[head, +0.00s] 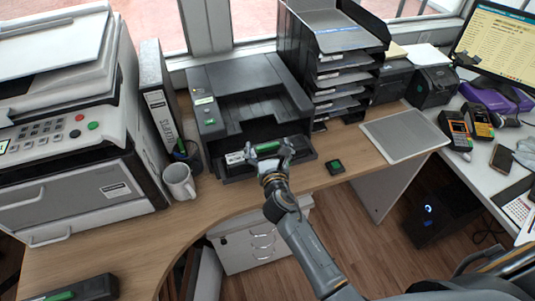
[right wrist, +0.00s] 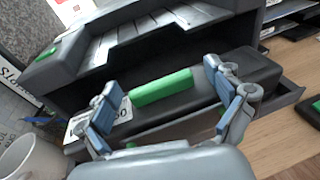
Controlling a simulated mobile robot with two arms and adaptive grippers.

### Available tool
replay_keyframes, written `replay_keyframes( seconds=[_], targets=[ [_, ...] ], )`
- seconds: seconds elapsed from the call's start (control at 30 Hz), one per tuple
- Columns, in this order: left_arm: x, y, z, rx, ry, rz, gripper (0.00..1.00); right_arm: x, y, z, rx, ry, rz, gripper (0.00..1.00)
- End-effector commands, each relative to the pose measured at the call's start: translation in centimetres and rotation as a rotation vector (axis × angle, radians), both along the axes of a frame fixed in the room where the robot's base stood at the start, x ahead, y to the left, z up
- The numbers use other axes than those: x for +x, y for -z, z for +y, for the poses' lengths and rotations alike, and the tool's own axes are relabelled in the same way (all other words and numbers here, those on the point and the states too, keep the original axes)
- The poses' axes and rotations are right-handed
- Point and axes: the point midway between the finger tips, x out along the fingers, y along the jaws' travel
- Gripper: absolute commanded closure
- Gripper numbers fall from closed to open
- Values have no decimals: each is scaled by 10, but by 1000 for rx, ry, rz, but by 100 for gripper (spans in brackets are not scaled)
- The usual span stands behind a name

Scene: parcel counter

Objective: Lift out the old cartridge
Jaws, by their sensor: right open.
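A dark cartridge with a green grip bar sits in the open front of the black printer (head: 245,92). The green bar (head: 267,147) shows between my fingers in the head view; in the right wrist view the cartridge (right wrist: 243,65) lies across the printer opening with its bar (right wrist: 160,88) on top. My right gripper (head: 269,154) is open, its two fingers (right wrist: 163,100) spread toward the two ends of the bar, and it holds nothing. Whether the fingers touch the cartridge is unclear. Another dark cartridge with a green strip (head: 80,291) lies at the desk's lower left. My left gripper is out of view.
A white mug (head: 180,181) and a pen cup (head: 190,157) stand left of the printer. A tray stack (head: 330,75) stands behind. The desk's front left is mostly clear.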

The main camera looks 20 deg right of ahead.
Motion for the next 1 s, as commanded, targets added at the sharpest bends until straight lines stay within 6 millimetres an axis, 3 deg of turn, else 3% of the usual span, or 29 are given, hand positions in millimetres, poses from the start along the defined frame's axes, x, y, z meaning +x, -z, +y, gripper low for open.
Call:
replay_keyframes(
  seconds=[0.2, 0.6, 0.83, 1.0],
  targets=[
    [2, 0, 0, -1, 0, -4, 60, 1, 0, 0, 0, 0, 0, 7],
    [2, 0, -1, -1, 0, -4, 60, 1, -1, 0, 0, -1, -3, 86],
    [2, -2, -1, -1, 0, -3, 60, 1, -3, 0, 0, -1, -3, 86],
    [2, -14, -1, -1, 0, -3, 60, 1, -28, 0, -2, -1, -7, 86]
  ],
)
